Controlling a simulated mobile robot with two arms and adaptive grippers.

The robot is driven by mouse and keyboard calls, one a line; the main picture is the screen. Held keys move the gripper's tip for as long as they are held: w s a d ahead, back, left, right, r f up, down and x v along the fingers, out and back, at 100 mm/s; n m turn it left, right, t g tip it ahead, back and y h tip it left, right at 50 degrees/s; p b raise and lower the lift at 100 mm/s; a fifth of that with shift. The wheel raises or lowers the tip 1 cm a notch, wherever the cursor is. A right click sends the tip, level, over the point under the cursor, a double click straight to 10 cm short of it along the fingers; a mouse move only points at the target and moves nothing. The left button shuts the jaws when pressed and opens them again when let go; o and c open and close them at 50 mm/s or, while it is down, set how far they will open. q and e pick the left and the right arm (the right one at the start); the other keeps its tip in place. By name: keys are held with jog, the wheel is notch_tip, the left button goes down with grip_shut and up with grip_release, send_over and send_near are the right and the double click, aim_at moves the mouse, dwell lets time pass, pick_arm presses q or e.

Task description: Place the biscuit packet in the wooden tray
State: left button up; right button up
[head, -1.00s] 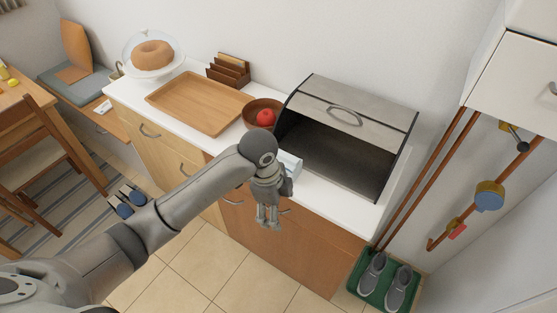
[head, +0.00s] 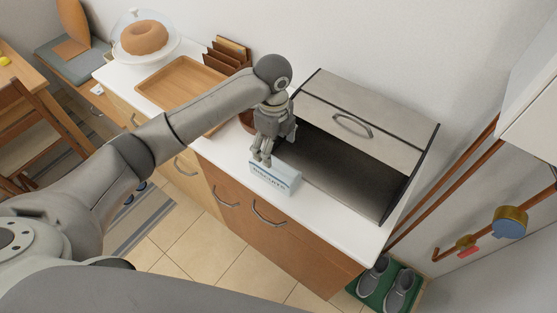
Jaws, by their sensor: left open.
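The biscuit packet (head: 275,178) is a pale blue-white box with dark lettering. It stands on the white counter near the front edge, in front of the open bread box. My left gripper (head: 262,161) is open and points down just above the packet's left end, partly overlapping it in the picture. I cannot tell whether they touch. The wooden tray (head: 172,88) lies on the counter to the left, partly hidden behind my left arm, and its visible part looks empty. My right gripper is out of view.
The bread box (head: 340,160) stands right of the packet. A bowl (head: 246,122) is mostly hidden behind my left gripper. A domed cake stand (head: 146,40) and a letter rack (head: 227,52) stand by the tray. Shoes (head: 385,284) sit on a green mat below.

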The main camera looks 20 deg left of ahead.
aim_at(274, 160)
pick_arm(q)
jog(key=f, duration=0.1)
jog(key=s+f, duration=0.1)
jog(key=f, duration=0.1)
jog(key=shift+s+f+p, duration=0.15)
jog(key=shift+s+p, duration=0.05)
jog(key=shift+p, duration=0.15)
jog(key=shift+f, duration=0.3)
jog(key=shift+w+d+f, duration=0.1)
jog(key=shift+f, duration=0.2)
jog(key=f+p, duration=0.1)
jog(key=f, duration=0.1)
jog(key=f+p, duration=0.1)
jog(key=f, duration=0.1)
jog(key=shift+s+d+f, duration=0.1)
jog(key=shift+s+f, duration=0.1)
jog(key=shift+f, duration=0.2)
jog(key=c, duration=1.4)
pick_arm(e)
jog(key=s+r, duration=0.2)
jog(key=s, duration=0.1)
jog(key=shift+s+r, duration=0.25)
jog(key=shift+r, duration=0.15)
